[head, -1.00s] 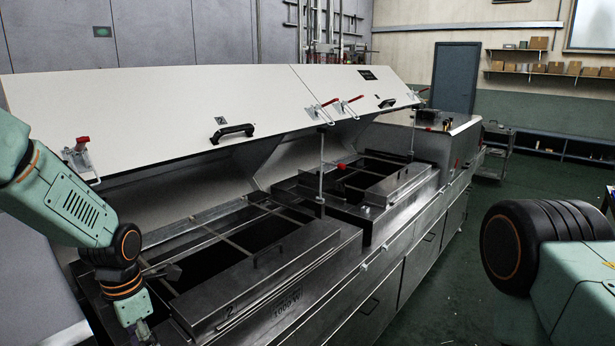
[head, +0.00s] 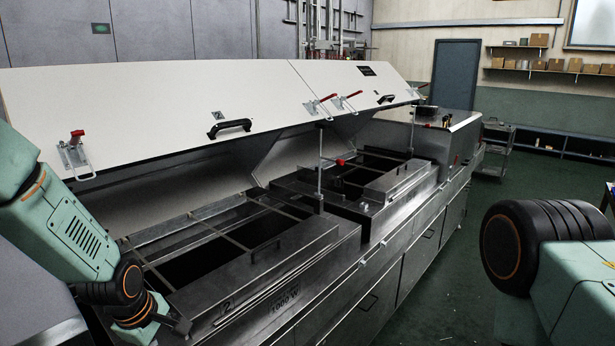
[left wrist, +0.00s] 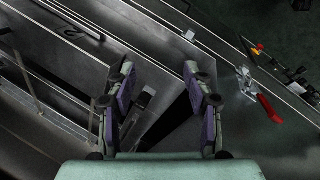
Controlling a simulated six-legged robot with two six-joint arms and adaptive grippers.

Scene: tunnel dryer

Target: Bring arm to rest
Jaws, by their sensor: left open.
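My left arm comes in from the left in the head view, beside the front end of the tunnel dryer (head: 330,262). My left gripper (head: 180,325) is low at the dryer's near left corner, and only part of it shows there. In the left wrist view the left gripper (left wrist: 160,100) has its two fingers spread apart with nothing between them. Dark metal dryer parts lie beyond the fingers. A part of my right arm shows at the right edge of the head view; its gripper is out of frame.
The long white lid (head: 150,110) of the dryer stands raised, with a black handle (head: 230,127) and red-tipped latches. A red-handled clamp (left wrist: 268,108) shows in the left wrist view. The green floor (head: 440,290) right of the dryer is clear.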

